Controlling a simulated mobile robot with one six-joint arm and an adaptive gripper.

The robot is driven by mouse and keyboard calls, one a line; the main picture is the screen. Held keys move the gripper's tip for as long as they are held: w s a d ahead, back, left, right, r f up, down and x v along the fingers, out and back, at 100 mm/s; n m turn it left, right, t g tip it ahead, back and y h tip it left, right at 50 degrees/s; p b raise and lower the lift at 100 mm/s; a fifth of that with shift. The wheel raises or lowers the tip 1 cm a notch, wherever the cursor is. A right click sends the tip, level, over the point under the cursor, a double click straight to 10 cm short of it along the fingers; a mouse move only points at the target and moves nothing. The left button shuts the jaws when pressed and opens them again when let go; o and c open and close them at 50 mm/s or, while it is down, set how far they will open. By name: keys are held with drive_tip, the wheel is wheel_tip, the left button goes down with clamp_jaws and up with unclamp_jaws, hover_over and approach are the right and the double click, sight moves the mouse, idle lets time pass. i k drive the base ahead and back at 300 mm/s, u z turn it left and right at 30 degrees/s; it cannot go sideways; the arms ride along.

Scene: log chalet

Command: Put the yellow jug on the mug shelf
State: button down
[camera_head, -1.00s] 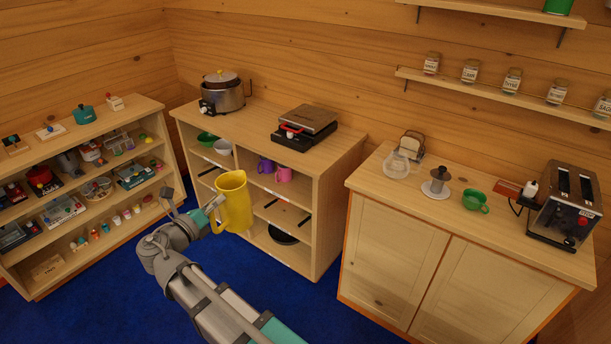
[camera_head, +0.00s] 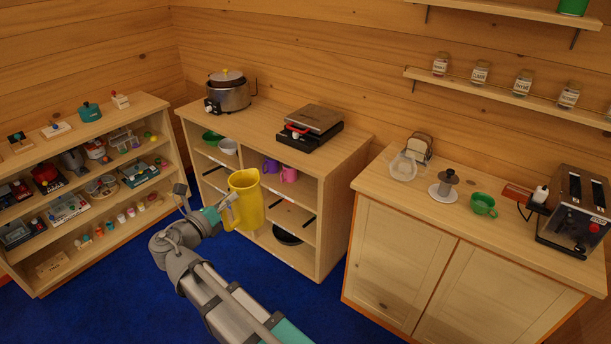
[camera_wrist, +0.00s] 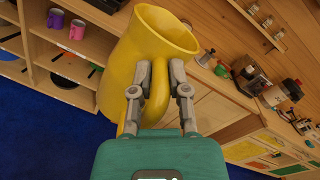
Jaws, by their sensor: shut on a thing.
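The yellow jug (camera_head: 246,199) is upright in front of the open shelf unit in the head view. My gripper (camera_head: 230,208) is shut on its handle, at the jug's left side. In the wrist view the jug (camera_wrist: 150,45) fills the upper middle, and the fingers (camera_wrist: 158,85) close around its handle. The mug shelf (camera_head: 291,189) holds a purple mug (camera_head: 270,166) and a pink mug (camera_head: 288,174) in the unit's upper right compartment. The jug hides part of the unit's middle divider and lower left compartments.
The unit's top carries a pot (camera_head: 228,94) and a black grill press (camera_head: 311,128). Bowls (camera_head: 212,138) sit in its upper left compartment, a black pan (camera_head: 287,235) low on the right. A counter (camera_head: 400,250) stands to the right, a crowded toy shelf (camera_head: 88,180) to the left.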

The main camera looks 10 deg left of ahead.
sight(315, 193)
drive_tip(key=z, duration=0.05)
drive_tip(key=i, duration=0.95)
drive_tip(key=u, duration=0.05)
